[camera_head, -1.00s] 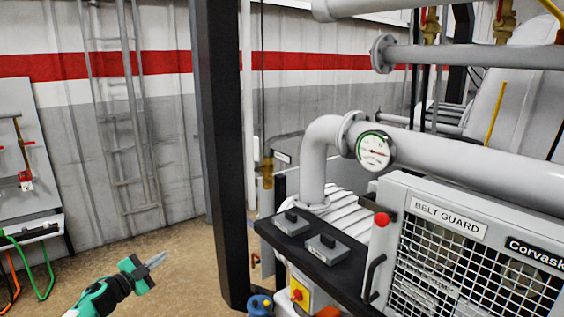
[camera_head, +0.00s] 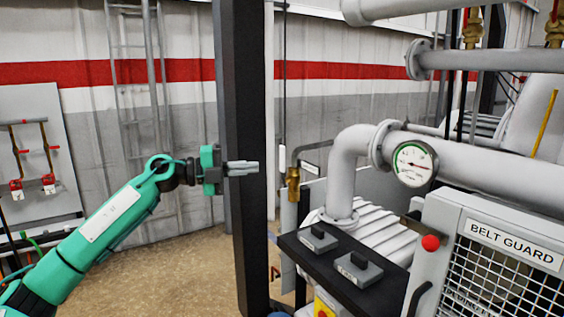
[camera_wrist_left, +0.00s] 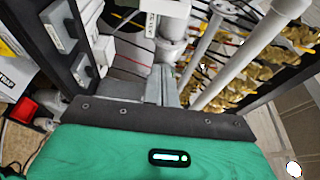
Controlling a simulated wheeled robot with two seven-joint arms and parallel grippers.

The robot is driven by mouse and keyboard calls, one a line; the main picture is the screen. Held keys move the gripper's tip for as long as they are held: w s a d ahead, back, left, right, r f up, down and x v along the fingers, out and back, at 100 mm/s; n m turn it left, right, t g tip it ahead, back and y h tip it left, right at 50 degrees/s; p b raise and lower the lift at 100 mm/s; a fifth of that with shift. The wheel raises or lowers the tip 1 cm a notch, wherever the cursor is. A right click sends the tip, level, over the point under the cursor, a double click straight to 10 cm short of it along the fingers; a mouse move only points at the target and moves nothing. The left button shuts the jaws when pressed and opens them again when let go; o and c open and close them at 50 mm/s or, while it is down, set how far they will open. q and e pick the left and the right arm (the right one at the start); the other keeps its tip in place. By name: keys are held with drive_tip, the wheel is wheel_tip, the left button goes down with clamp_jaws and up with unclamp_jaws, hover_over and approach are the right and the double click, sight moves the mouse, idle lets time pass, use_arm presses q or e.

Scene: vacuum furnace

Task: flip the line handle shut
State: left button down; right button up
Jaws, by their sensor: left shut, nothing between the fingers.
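My left gripper (camera_head: 256,168) is shut and empty, reaching in from the left in front of the dark post. Its closed fingers also show in the left wrist view (camera_wrist_left: 160,88). A brass valve (camera_head: 293,184) on a thin line stands just right of the fingertips in the picture, with a small gap between. I cannot tell its lever apart clearly, nor its position. A yellow lever (camera_head: 544,124) stands steeply by the large pipes at the far right. I cannot tell which one is the line handle. My right gripper is not in view.
A dark post (camera_head: 240,230) rises behind the left gripper. A thick grey pipe with a round gauge (camera_head: 414,163) and the belt guard (camera_head: 510,246) fill the right. Two grey boxes (camera_head: 357,268) sit on a dark ledge. The floor at left is open.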

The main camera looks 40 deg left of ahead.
sight(282, 166)
use_arm(q)
drive_tip(key=p+x, duration=0.7)
drive_tip(key=x, duration=0.3)
drive_tip(key=a, duration=0.1)
drive_tip(key=w+a, duration=0.1)
drive_tip(key=a, duration=0.1)
drive_tip(key=shift+w+a+p, duration=0.3)
drive_tip(key=shift+a+p, duration=0.05)
drive_tip(key=shift+a+n, duration=0.25)
drive_tip(key=shift+n, duration=0.15)
